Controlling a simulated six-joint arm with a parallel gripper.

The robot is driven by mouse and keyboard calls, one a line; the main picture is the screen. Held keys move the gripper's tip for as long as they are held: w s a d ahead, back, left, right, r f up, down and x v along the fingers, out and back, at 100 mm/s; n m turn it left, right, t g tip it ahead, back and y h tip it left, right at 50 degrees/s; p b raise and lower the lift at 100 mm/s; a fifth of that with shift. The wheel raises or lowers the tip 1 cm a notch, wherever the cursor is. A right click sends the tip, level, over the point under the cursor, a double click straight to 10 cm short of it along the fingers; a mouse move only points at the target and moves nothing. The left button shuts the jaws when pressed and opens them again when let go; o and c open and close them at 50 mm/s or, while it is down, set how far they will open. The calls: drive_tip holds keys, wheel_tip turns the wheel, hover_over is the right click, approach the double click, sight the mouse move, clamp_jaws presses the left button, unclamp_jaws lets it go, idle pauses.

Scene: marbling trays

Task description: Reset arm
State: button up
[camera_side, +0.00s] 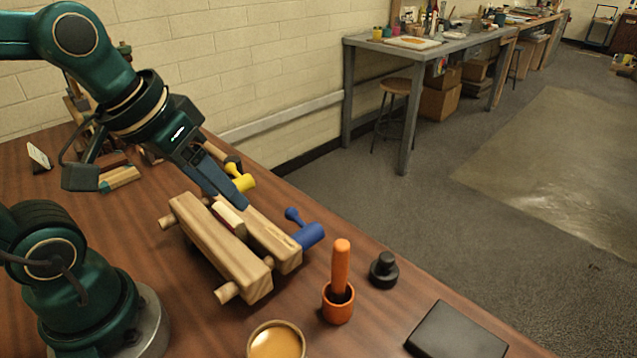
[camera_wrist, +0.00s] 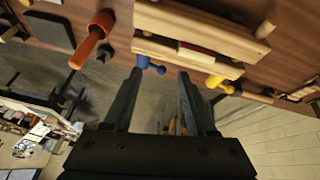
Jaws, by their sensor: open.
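My gripper (camera_side: 232,194) hangs over the far side of a wooden clamp, its two dark fingers pointing down and to the right. A pale block (camera_side: 229,219) sits between the beams. A blue handle (camera_side: 308,234) and a yellow handle (camera_side: 243,183) are at its far side. Whether the fingers touch the clamp I cannot tell.
An orange cup with a pestle (camera_side: 338,308), a black knob-topped piece (camera_side: 383,272), a black flat pad (camera_side: 456,333) and a bowl of amber liquid (camera_side: 276,343) stand right of and in front of the clamp. A wood-and-teal piece (camera_side: 119,179) lies behind.

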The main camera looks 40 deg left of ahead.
drive_tip(key=shift+s+d+f+m, duration=0.2)
drive_tip(key=shift+s+m, duration=0.3)
drive_tip(key=shift+s, duration=0.25)
drive_tip(key=shift+s+d+f+m, duration=0.15)
drive_tip(key=shift+s+m, duration=0.35)
drive_tip(key=shift+s, duration=0.25)
